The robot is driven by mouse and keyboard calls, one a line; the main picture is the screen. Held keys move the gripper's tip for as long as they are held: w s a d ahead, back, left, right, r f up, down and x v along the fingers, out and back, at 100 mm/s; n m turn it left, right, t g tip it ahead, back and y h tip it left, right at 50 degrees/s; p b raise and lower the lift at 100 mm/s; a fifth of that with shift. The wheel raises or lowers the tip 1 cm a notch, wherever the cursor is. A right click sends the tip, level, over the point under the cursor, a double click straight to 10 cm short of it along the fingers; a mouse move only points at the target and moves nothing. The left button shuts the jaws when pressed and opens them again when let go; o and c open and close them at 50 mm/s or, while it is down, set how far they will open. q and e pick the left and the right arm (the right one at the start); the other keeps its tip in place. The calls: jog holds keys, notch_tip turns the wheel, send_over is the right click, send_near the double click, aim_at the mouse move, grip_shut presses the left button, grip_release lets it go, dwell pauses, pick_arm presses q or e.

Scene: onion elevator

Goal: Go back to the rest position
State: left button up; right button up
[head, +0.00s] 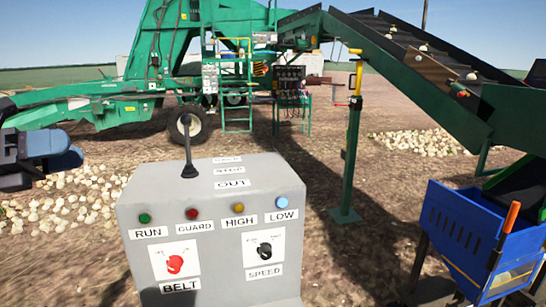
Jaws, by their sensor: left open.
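My left gripper (50,152) shows at the left edge of the head view, partly cut off by the frame. It is open, with nothing seen in it, and stands left of and apart from the grey control console (215,213). The console carries a black lever (189,152), a red BELT knob (175,264) and a black SPEED knob (264,251). Above the knobs are lamps labelled RUN, GUARD, HIGH and LOW. My right gripper is not in view.
A green elevator machine (160,60) stands behind, its conveyor (400,50) sloping down to the right. A green post (350,150) with a yellow top stands right of the console. A blue bin (470,235) is at lower right. Onions (75,195) lie on the ground at left.

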pick_arm(q)
jog(key=w+a+r+n+t+h, duration=0.2)
jog(key=w+n+t, duration=0.2)
jog(key=n+t, duration=0.25)
jog(key=w+a+f+n+t+y, duration=0.3)
jog(key=f+n+t+y, duration=0.3)
jog(key=n, duration=0.4)
notch_tip(320, 180, down, 21)
jog(key=a+n+y, duration=0.1)
jog(key=n+y, duration=0.9)
jog(key=n, duration=0.4)
jog(key=s+d+f+n+g+y, duration=0.1)
jog(key=s+d+f+n+g, duration=0.2)
jog(key=f, duration=0.6)
jog(key=s+d+f+n+g+y, duration=0.1)
jog(key=s+f+n+g, duration=0.15)
jog(key=s+f, duration=0.45)
jog(key=s+d+f+n+g, duration=0.2)
jog(key=s+d+f, duration=0.1)
jog(key=s+f, duration=0.4)
jog(key=s+d+f+n+g, duration=0.1)
jog(key=s+d+f+n, duration=0.1)
jog(key=s+d+f, duration=0.2)
notch_tip(320, 180, down, 4)
jog(key=s, duration=0.2)
jog(key=shift+s+r+g, duration=0.2)
jog(key=shift+s+g, duration=0.2)
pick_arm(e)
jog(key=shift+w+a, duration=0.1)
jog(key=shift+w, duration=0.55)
